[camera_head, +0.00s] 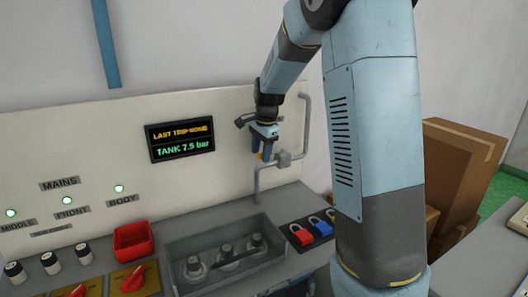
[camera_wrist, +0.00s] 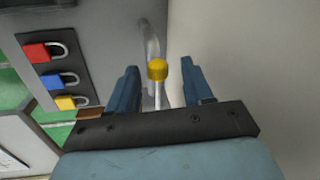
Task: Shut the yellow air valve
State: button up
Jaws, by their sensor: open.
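The yellow air valve shows in the wrist view as a yellow knob (camera_wrist: 157,69) on a pale metal lever. In the head view only a small bit of yellow (camera_head: 260,156) shows beside the fingers, left of the grey valve body (camera_head: 284,159) on the pipe. My gripper (camera_head: 262,152) is open at the valve, in front of the panel. In the wrist view its two blue fingers (camera_wrist: 160,67) stand on either side of the knob, with a gap on both sides. The lower lever is hidden by my gripper's dark bar.
A grey pipe (camera_head: 306,120) runs down the panel to the bench. Red, blue and yellow padlocks (camera_wrist: 58,79) hang on a dark board. The display (camera_head: 181,140) reads TANK 7.5 bar. Cardboard boxes (camera_head: 455,170) stand right.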

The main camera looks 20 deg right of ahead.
jog(key=shift+f, duration=0.15)
grip_shut()
dwell(0.4)
jog(key=shift+d, duration=0.2)
jog(key=shift+w, duration=0.1)
